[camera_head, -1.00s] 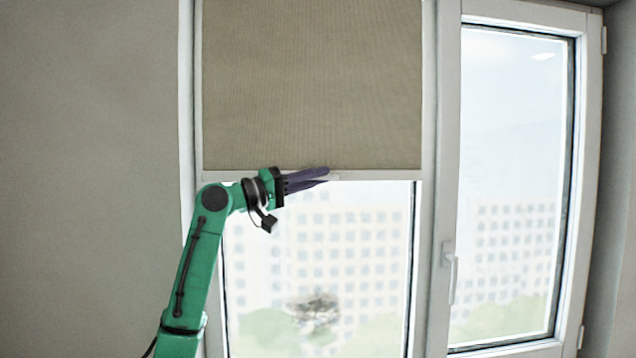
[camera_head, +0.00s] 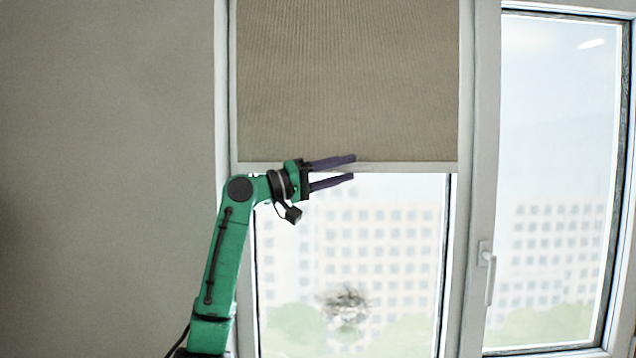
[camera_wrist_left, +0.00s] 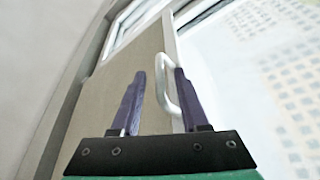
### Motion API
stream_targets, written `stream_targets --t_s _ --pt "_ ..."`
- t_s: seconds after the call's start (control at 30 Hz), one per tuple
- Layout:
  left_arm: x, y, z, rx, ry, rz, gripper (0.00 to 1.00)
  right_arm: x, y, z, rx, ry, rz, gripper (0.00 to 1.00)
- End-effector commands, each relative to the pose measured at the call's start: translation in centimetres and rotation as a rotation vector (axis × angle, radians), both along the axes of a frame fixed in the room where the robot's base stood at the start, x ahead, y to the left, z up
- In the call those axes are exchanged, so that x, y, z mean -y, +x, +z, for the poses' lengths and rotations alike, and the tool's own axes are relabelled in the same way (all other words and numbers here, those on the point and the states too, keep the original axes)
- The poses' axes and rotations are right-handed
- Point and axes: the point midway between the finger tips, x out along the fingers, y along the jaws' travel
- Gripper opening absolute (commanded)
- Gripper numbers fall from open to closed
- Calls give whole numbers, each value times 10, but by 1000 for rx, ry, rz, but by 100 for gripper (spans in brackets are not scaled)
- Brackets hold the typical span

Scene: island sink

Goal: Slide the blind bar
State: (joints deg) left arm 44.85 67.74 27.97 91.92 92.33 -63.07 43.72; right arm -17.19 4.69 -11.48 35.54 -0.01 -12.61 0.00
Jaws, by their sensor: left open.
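The pale blind bar (camera_head: 415,167) runs level along the bottom edge of the brown blind (camera_head: 350,80), partway up the window. My left gripper (camera_head: 352,167) is open at the bar, one dark finger at its upper edge and the other below it. In the left wrist view, a white loop handle (camera_wrist_left: 168,88) on the bar shows between the open fingers of my left gripper (camera_wrist_left: 160,75), close to the right finger. I cannot tell whether a finger touches it. My right gripper is not in view.
A second window sash (camera_head: 555,180) with a lever handle (camera_head: 488,272) stands to the right. A bare grey wall (camera_head: 100,150) fills the left side. The window glass (camera_head: 350,260) below the bar is uncovered.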

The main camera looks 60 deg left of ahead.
Motion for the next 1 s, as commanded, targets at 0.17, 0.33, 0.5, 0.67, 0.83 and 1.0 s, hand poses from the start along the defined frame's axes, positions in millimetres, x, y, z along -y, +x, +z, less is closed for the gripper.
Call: stream_targets --t_s 0.17,0.33,0.5,0.67,0.83,1.0 --pt "-14 -48 -22 5 1 4 45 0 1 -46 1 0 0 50" --pt "-26 -94 -29 4 0 3 45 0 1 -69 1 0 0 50" --pt "-33 -118 -30 1 1 1 45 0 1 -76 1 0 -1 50" --pt "-34 -121 -29 0 0 -1 45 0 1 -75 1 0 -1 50" --pt "-34 -121 -28 0 0 0 45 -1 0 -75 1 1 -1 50" --pt "-34 -120 -29 0 0 0 45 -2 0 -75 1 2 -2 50"
